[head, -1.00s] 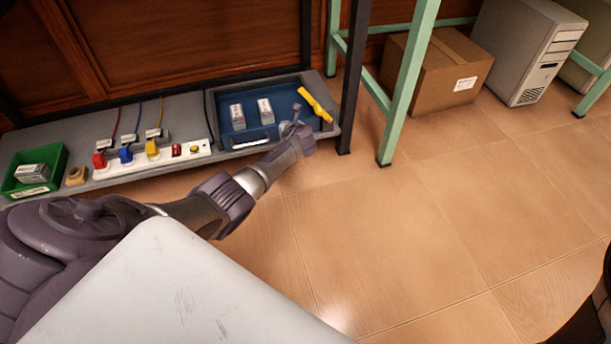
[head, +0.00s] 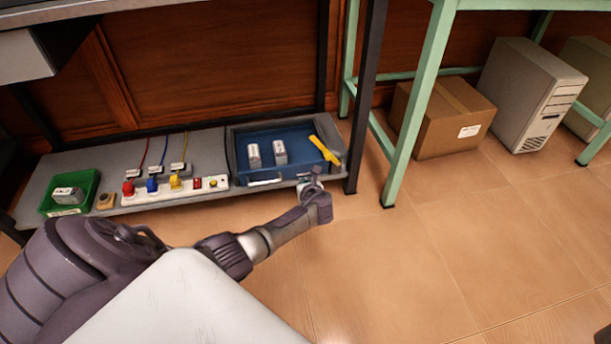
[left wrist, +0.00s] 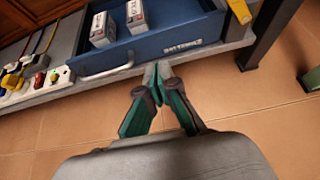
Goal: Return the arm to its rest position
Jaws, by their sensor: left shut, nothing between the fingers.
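My left arm reaches from the lower left in the head view. Its gripper (head: 312,182) is just in front of the low shelf's right end, near the blue batteries drawer (head: 300,140). In the left wrist view the gripper (left wrist: 158,68) is shut with its fingertips together and nothing between them. The fingertips appear just in front of the drawer's front face (left wrist: 190,48), to the right of its handle; I cannot tell whether they touch it. Two grey batteries (head: 266,152) stand upright in the drawer. My right gripper is not in view.
A power strip (head: 176,189) with coloured plugs and a green bin (head: 90,181) are on the grey shelf (head: 120,160). A dark table leg (head: 367,100) and a green leg (head: 418,105) stand to the right. A cardboard box (head: 440,120) and computer tower (head: 528,95) stand behind. Floor in front is clear.

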